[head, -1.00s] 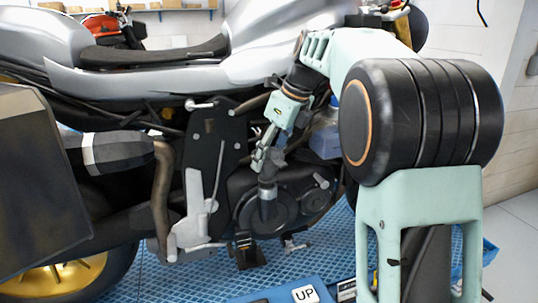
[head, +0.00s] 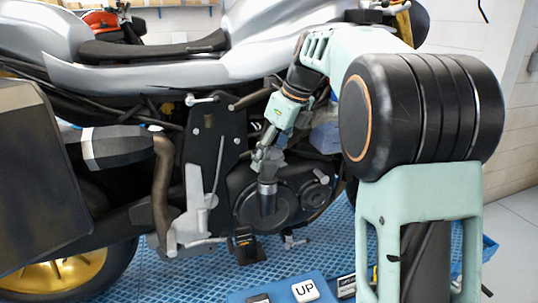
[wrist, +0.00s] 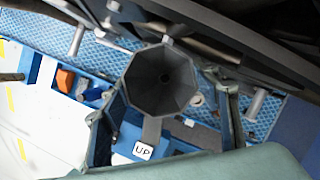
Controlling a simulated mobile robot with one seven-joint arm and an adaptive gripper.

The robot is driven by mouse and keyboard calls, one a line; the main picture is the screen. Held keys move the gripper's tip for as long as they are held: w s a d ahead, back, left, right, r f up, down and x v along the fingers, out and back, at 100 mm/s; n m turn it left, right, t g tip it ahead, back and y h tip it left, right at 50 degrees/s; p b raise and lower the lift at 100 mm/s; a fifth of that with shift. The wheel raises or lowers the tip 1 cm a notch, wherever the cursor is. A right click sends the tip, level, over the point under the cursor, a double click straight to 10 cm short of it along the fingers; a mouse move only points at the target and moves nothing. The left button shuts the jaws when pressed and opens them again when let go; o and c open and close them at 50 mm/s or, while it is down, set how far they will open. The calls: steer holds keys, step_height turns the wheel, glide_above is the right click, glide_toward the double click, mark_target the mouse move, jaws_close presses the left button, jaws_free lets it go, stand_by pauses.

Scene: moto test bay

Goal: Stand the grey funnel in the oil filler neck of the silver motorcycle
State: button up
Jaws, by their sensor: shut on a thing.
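The silver motorcycle (head: 230,62) stands side-on across the head view. A dark upright cylinder with a paler rim, seemingly the oil filler neck (head: 267,195), stands in front of its round engine cover. My gripper (head: 259,160) is just above it, shut on the grey funnel (head: 272,160), which is small and partly hidden there. In the wrist view the funnel (wrist: 162,78) shows its wide eight-sided mouth between the fingers of my gripper (wrist: 170,95). The funnel hides the neck in the wrist view. I cannot tell whether the funnel's tip is inside the neck.
A black box (head: 40,165) stands close at the left. A blue slatted mat (head: 175,270) lies under the motorcycle. A blue case with an UP label (head: 305,291) is at the bottom. The exhaust pipe (head: 163,195) runs left of the engine cover.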

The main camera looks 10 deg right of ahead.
steer(key=shift+f, duration=0.2)
steer(key=o, duration=1.2)
